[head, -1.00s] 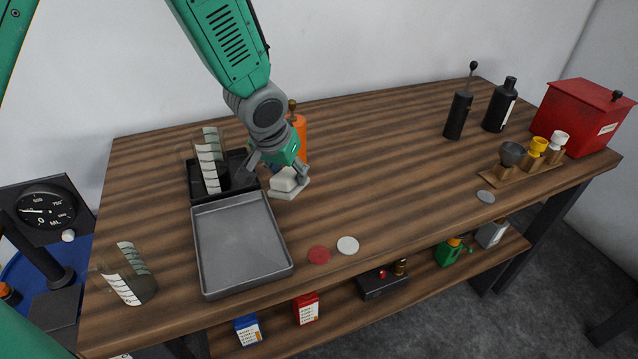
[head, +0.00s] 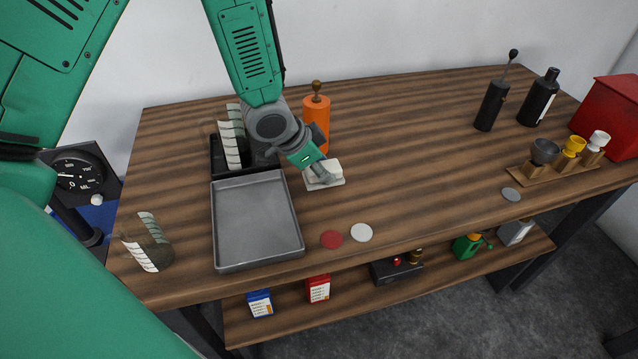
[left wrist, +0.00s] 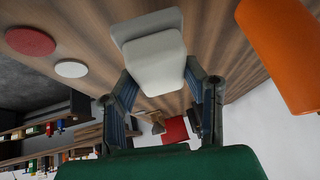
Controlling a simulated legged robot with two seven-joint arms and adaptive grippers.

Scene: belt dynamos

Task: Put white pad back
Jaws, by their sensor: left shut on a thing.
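A white block-shaped pad (head: 322,170) is at my left gripper (head: 318,176), over a thin pale plate (head: 338,182) on the table, right of the grey tray. In the left wrist view the white pad (left wrist: 156,60) is between the two fingers of my left gripper (left wrist: 160,78), which is shut on it. The pale plate (left wrist: 142,24) shows behind the pad there. The pad appears to rest on or just above the plate; I cannot tell which. The fingers partly hide the pad in the head view. My right gripper is not in view.
An orange cylinder (head: 316,117) stands close behind the gripper. The grey tray (head: 255,220), a black holder (head: 220,163) and a glass beaker (head: 150,245) are left. Red (head: 331,239) and white (head: 361,232) discs lie in front. The table's middle right is clear.

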